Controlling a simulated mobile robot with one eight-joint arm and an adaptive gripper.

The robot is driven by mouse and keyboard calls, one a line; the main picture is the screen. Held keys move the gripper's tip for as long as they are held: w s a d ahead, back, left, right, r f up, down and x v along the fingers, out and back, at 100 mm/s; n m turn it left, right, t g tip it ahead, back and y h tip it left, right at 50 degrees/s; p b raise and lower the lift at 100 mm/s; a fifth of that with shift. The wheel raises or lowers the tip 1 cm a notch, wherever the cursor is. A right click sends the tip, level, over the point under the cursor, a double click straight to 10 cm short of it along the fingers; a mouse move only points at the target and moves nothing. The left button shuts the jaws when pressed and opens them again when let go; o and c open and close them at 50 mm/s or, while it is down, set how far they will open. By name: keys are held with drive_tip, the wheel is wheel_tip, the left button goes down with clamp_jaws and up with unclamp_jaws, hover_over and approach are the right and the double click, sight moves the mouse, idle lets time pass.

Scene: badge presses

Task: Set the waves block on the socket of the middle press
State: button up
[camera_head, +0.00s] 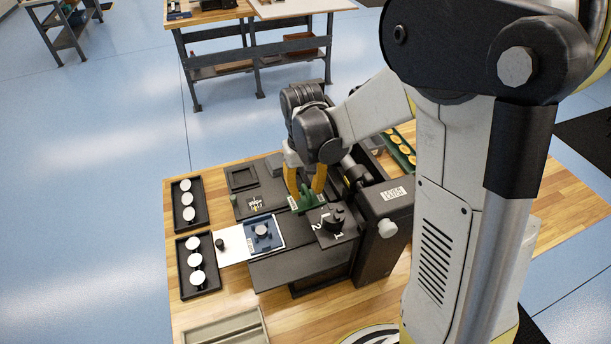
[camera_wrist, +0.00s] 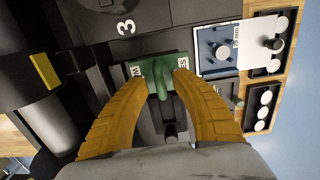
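The waves block is a green block (camera_head: 303,204) with a raised green handle and a white label, partly covered. It also shows in the wrist view (camera_wrist: 162,72). My gripper (camera_head: 305,188) points down over it, with its yellow fingers on either side of the handle. The block is at the dark press (camera_head: 385,235), beside a black numbered turret (camera_head: 333,226). Whether it rests on a socket is hidden, and I cannot tell which press this is.
A blue fixture (camera_head: 264,235) on a white plate stands left of the press. Black trays (camera_head: 182,221) with white discs are at the left. A green tray (camera_head: 413,139) with orange pieces lies behind the press. An empty grey tray (camera_head: 205,334) is at the front.

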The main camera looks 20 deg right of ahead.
wheel_tip(320, 180, up, 11)
drive_tip(key=shift+w, duration=0.15)
drive_tip(key=shift+a+f, duration=0.1)
drive_tip(key=shift+f, duration=0.05)
idle(0.5)
